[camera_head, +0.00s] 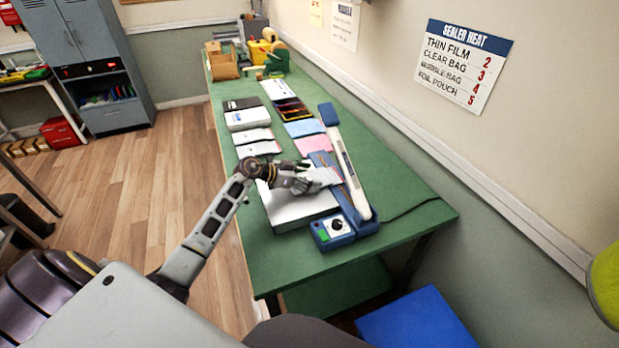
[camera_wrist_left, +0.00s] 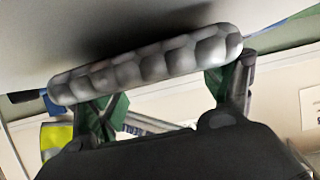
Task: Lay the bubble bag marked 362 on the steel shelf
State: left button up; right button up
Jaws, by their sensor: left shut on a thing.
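My left gripper (camera_head: 296,178) is over the green bench beside the blue heat sealer (camera_head: 366,226). It is shut on a pale bubble bag (camera_head: 324,174), which reaches toward the sealer's long white arm (camera_head: 349,168). In the left wrist view the gripper's green fingertips (camera_wrist_left: 165,95) hold the bag, and its rounded bubbles (camera_wrist_left: 145,69) show as a grey row. No number can be read on the bag. I cannot make out the steel shelf for certain. My right gripper is not in view.
A white plate (camera_head: 300,210) lies on the green bench (camera_head: 415,208) below my gripper. A blue bin (camera_head: 415,322) stands on the floor.

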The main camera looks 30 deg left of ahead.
pick_arm(q)
jog(key=o, duration=1.1)
jog(key=shift+f, duration=0.1)
jog(key=shift+v, duration=6)
